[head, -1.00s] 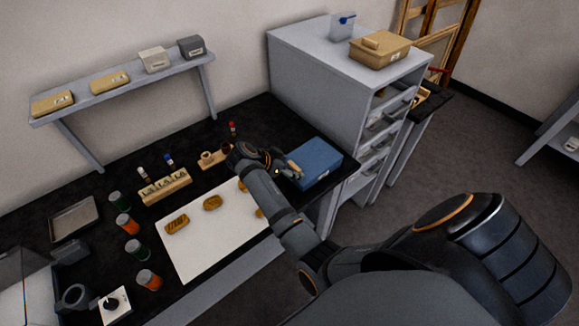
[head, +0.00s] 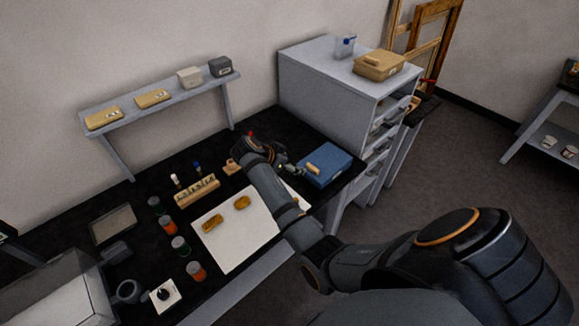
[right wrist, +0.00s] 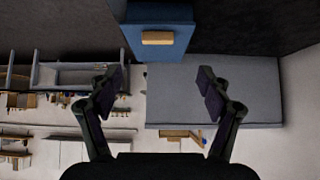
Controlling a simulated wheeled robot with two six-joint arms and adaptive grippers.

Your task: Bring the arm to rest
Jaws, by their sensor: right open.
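My right arm reaches across the black workbench from the lower right of the head view. The blue box (right wrist: 180,38) shows beyond the fingertips there. I cannot tell how high above the bench the gripper is. My left gripper is not in view.
A white sheet (head: 222,243) with brown fragments lies beside my forearm. A block with several labelled slots (head: 197,190), jars (head: 180,246) and a grey tray (head: 113,225) stand farther left. A grey drawer cabinet (head: 320,85) stands behind the blue box. Open floor lies to the right.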

